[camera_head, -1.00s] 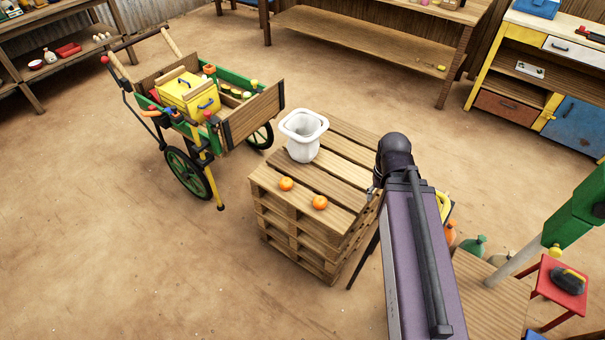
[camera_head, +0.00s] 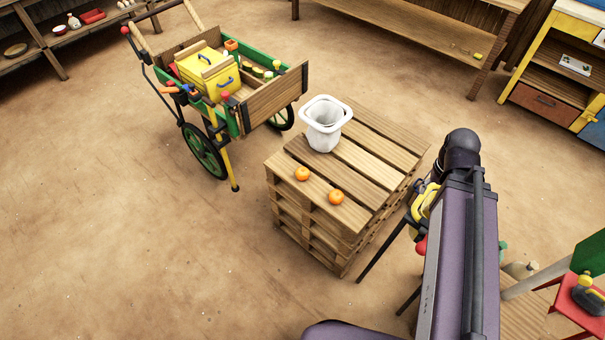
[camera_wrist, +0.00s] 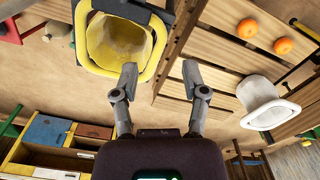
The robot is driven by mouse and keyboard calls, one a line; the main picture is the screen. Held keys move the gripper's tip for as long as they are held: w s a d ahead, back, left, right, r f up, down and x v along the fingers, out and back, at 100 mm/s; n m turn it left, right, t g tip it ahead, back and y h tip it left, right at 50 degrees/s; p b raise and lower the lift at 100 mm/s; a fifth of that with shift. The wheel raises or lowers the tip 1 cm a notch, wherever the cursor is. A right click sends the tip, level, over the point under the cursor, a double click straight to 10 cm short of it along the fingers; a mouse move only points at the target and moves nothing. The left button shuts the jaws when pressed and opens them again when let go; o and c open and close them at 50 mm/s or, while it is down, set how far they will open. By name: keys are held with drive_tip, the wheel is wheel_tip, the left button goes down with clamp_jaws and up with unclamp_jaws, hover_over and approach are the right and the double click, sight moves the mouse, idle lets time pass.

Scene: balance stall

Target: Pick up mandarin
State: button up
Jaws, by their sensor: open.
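Two orange mandarins sit on the near left part of the pallet stack's top (camera_head: 343,173) in the head view: one on the left (camera_head: 302,174) and one on the right (camera_head: 336,197). In the wrist view they show at the upper right, one mandarin (camera_wrist: 247,28) and the other (camera_wrist: 283,46). My gripper (camera_wrist: 160,78) is open with nothing between its fingers. It is apart from the mandarins, which lie off to its right in the wrist view. In the head view my arm hides the gripper.
A white bucket (camera_head: 325,125) stands on the pallets behind the mandarins; it shows in the wrist view (camera_wrist: 262,100). A yellow-rimmed container (camera_wrist: 88,62) is beside the pallets. A cart (camera_head: 270,98) stands left. Open dirt floor lies in front.

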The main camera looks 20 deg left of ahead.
drive_tip(key=o, duration=0.3)
drive_tip(key=shift+o, duration=1.1)
drive_tip(key=shift+w+f, duration=0.1)
drive_tip(key=shift+f, duration=0.15)
drive_tip(key=w+a+f+m+t+h+b, duration=0.2)
drive_tip(key=w+a+f+t+b, duration=0.15)
drive_tip(key=a+f+b, duration=0.65)
drive_tip(key=w+a+f+m+t+h+b, duration=0.1)
drive_tip(key=w+a+f+t+h+b, duration=0.3)
drive_tip(key=a+f+b, duration=0.6)
drive_tip(key=s+a+f+t+y+b, duration=0.1)
drive_tip(key=a+f+t+b, duration=0.1)
drive_tip(key=a+b, duration=0.4)
drive_tip(key=s+a+f+t+y+b, duration=0.1)
drive_tip(key=a+f+t+b, duration=0.1)
drive_tip(key=a+b, duration=0.5)
drive_tip(key=s+a+f+m+t+y+b, duration=0.1)
drive_tip(key=a+f+t+y+b, duration=0.1)
drive_tip(key=a+b, duration=0.4)
drive_tip(key=a+f, duration=0.1)
drive_tip(key=a, duration=0.4)
drive_tip(key=shift+a+f+b, duration=0.25)
drive_tip(key=shift+f+b, duration=0.05)
